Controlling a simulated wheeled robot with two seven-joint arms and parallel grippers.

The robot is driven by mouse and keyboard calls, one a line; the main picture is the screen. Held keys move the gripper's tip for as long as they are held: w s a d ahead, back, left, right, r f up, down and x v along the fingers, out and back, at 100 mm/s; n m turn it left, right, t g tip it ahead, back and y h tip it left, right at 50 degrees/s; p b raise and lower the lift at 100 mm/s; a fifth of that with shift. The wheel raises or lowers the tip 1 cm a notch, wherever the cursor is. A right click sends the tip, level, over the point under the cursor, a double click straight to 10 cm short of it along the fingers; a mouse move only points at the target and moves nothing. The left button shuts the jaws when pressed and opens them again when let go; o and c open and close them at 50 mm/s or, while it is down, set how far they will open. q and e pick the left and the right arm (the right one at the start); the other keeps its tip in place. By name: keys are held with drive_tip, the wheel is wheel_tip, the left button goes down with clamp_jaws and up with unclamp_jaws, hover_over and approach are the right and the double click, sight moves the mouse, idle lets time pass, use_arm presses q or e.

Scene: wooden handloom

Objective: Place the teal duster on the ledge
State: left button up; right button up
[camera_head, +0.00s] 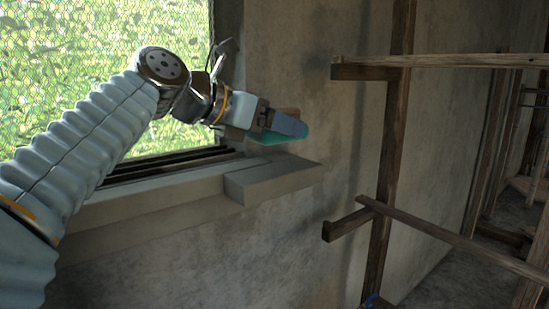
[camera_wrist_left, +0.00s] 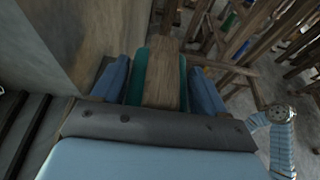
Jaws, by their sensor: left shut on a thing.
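The teal duster (camera_head: 277,138) has a wooden back and a teal pad. My left gripper (camera_head: 284,122) is shut on it, and one blue finger hides part of it in the head view. In the left wrist view the duster (camera_wrist_left: 162,78) sits between the two blue fingers of my gripper (camera_wrist_left: 160,85), wood in the middle and teal at both sides. The ledge (camera_head: 275,179) is a pale block at the right end of the window sill. The duster appears a little above the ledge, with a gap below it. My right gripper is not in view.
A mesh-covered window (camera_head: 90,60) is behind my left arm, with a sill (camera_head: 150,198) below it. A plaster wall (camera_head: 300,90) lies behind the duster. The wooden loom frame (camera_head: 390,170) stands to the right, with bars reaching towards the wall.

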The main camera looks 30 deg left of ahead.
sight(272, 169)
use_arm(q)
drive_tip(key=shift+w+a+f, duration=0.15)
drive_tip(key=shift+w+f, duration=0.1)
drive_tip(key=shift+f, duration=0.05)
drive_tip(key=f, duration=0.1)
drive_tip(key=w+f+b, duration=0.1)
drive_tip(key=a+f+b, duration=0.1)
drive_tip(key=f, duration=0.1)
drive_tip(key=shift+w, duration=0.2)
drive_tip(key=shift+f, duration=0.45)
drive_tip(key=shift+f, duration=0.15)
drive_tip(key=o, duration=1.1)
drive_tip(key=shift+c, duration=0.2)
drive_tip(key=shift+s+r, duration=0.25)
drive_tip(key=v, duration=1.1)
drive_tip(key=shift+s, duration=0.3)
